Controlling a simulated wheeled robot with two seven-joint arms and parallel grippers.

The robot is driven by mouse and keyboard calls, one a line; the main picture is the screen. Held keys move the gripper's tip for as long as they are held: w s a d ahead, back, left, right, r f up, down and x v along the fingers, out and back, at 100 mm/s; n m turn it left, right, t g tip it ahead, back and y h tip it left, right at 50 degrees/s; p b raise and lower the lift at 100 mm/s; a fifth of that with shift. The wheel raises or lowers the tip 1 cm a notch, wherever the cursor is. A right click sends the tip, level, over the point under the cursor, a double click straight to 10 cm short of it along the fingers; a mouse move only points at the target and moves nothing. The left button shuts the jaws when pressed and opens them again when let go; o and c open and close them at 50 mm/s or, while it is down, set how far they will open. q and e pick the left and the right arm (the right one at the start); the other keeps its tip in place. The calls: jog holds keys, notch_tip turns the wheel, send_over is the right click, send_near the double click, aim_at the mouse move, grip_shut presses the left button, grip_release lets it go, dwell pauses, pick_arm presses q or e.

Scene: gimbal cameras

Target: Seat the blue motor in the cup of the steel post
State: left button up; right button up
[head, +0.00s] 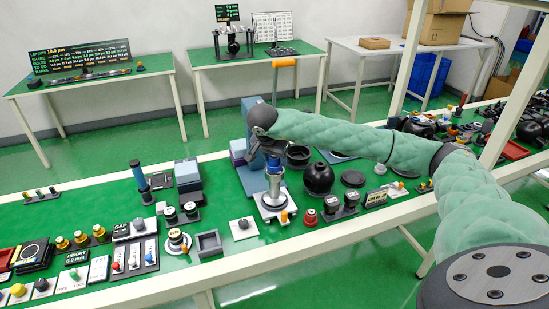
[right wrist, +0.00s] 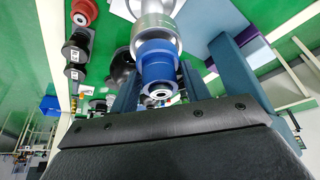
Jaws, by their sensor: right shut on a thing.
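The blue motor (right wrist: 157,62) is between the two blue-grey fingers of my right gripper (right wrist: 160,82), which is shut on it. In the head view the motor (head: 273,164) shows just under my right gripper (head: 268,152), in line with the steel post (head: 274,184). In the right wrist view the steel post (right wrist: 153,24) lies directly beyond the motor, end to end with it. I cannot tell how deep the motor sits in the cup, as the join is partly hidden. The post stands upright on a small base plate on the green bench. My left gripper is not in view.
A blue-handled tool (head: 140,178) stands upright to the left. A round black flask (head: 318,178) and a red knob (head: 310,217) are close on the right. A small grey tray (head: 208,244) lies at the front left.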

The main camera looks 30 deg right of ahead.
aim_at(273, 157)
jog(key=shift+f+b, duration=0.7)
jog(key=shift+f, duration=0.25)
jog(key=o, duration=1.1)
jog(key=shift+o, duration=0.2)
jog(key=b+v, duration=0.2)
jog(key=v, duration=0.4)
jog(key=shift+a+r, duration=0.1)
jog(key=shift+v, duration=0.8)
